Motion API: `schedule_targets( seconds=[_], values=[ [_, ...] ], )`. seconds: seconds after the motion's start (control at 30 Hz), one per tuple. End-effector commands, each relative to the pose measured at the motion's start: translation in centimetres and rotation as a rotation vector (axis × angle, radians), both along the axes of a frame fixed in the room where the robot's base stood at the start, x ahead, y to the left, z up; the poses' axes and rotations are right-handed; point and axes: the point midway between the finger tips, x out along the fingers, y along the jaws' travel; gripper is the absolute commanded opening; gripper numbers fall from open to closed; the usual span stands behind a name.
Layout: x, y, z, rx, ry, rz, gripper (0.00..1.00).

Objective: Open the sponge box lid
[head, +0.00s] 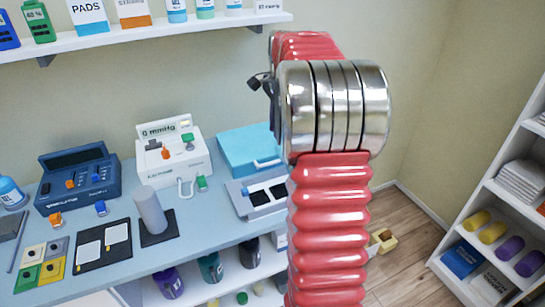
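A teal box (248,148) with a flat top and a pale handle (267,163) on its front stands at the back right of the blue-grey counter (190,228). It is probably the sponge box; no label shows on it, and its top looks shut. My red, ribbed arm with a large metal joint rises in front of its right side and hides that part. My gripper cannot be made out; the arm's far end is hidden behind the metal joint, where only a small dark part sticks out to the left.
A light tray with dark pads (262,196) lies in front of the teal box. A white device (172,160), a dark blue device (78,178) and a grey cylinder (150,210) stand to the left. A wall shelf (150,30) hangs above; a white rack (500,200) stands right.

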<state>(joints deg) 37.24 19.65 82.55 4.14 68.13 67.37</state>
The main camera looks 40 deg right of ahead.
Motion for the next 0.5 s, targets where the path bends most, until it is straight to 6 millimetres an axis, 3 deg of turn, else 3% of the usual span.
schedule_targets(
  seconds=[0.27, 0.5],
  values=[
    [0.1, 0.0, -0.5, 0.000, 0.001, 0.002, 0.16],
    [0.5, -0.1, -3.0, 0.001, 0.002, 0.002, 0.16]
  ],
)
